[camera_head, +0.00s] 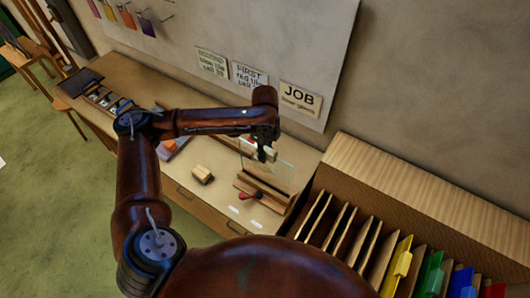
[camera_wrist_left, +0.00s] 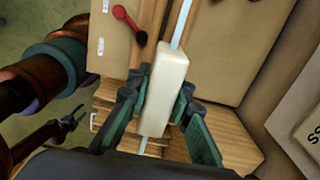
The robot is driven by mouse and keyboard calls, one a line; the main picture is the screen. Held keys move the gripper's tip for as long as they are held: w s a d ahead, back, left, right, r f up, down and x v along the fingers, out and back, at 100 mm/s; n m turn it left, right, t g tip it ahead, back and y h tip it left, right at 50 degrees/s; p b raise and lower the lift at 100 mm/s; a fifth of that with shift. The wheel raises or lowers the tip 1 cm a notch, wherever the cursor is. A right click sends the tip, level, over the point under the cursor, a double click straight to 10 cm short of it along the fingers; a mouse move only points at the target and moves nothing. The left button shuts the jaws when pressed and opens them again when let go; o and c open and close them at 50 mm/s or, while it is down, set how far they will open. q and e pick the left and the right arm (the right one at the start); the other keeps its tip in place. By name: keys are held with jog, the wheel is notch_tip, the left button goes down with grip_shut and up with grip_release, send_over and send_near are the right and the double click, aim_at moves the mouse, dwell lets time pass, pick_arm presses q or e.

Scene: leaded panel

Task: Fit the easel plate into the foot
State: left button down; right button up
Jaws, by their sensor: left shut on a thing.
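My left gripper (camera_head: 262,150) is shut on a cream block (camera_wrist_left: 166,80) that sits on a clear glass easel plate (camera_head: 278,168). In the left wrist view the fingers (camera_wrist_left: 160,112) press on both sides of the block, and the plate shows edge-on as a thin pale strip. The wooden foot (camera_head: 262,192) stands on the bench below the plate, with a red-ended lever (camera_head: 246,196) at its front. The plate is over the foot; I cannot tell whether its lower edge is in the slot. The lever also shows in the left wrist view (camera_wrist_left: 130,22).
A small wooden block (camera_head: 202,174) lies on the bench (camera_head: 225,205) left of the foot. A rack (camera_head: 350,225) with upright dividers and coloured sheets stands close on the right. The wall with cards (camera_head: 301,98) is behind. The bench front between block and foot is clear.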

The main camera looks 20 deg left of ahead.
pick_arm(q)
jog(key=shift+f, duration=0.7)
dwell(0.3)
jog(key=c, duration=1.7)
grip_release()
jog(key=shift+f, duration=0.1)
jog(key=shift+o, duration=0.2)
jog(key=shift+s, duration=0.1)
notch_tip(320, 180, up, 12)
jog(key=shift+r, duration=0.1)
